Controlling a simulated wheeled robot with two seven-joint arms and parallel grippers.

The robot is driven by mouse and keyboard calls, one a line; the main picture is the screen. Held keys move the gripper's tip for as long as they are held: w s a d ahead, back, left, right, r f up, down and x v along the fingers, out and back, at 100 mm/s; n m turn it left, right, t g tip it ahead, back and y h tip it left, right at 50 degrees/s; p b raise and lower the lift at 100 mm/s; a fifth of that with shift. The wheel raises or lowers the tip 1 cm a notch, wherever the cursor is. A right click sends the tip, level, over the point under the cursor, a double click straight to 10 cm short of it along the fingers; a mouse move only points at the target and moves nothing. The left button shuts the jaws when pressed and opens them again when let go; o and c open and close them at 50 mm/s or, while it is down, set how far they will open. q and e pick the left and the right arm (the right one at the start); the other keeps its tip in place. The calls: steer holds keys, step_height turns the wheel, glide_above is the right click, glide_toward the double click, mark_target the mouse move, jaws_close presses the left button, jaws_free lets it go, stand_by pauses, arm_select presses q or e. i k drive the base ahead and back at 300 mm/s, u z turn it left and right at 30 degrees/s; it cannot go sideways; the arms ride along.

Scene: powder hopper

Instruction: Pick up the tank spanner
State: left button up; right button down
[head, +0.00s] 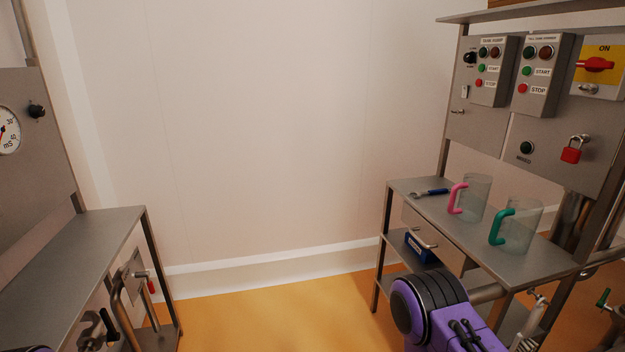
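A small spanner (430,193) with a blue handle and a metal head lies flat on the steel bench (505,245) at the right, near its far left corner. It is left of the pink-handled clear jug (471,197), and nothing is on top of it. I cannot read any label on it. A grey hooked shape (88,329) is at the left bench's side at the lower left; I cannot tell whether it is a tool. A purple and black part of my arm shows at the bottom right, below the bench. Neither gripper shows.
A green-handled jug (517,222) stands on the right bench. Above it are a control panel (540,75), a red padlock (571,151) and a red-yellow switch (598,65). A blue item (420,247) is on the lower shelf. A left bench (80,245) is bare on top. Orange floor between is clear.

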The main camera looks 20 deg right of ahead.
mark_target(418, 194)
steer(key=i, duration=2.85)
steer(key=z, duration=2.85)
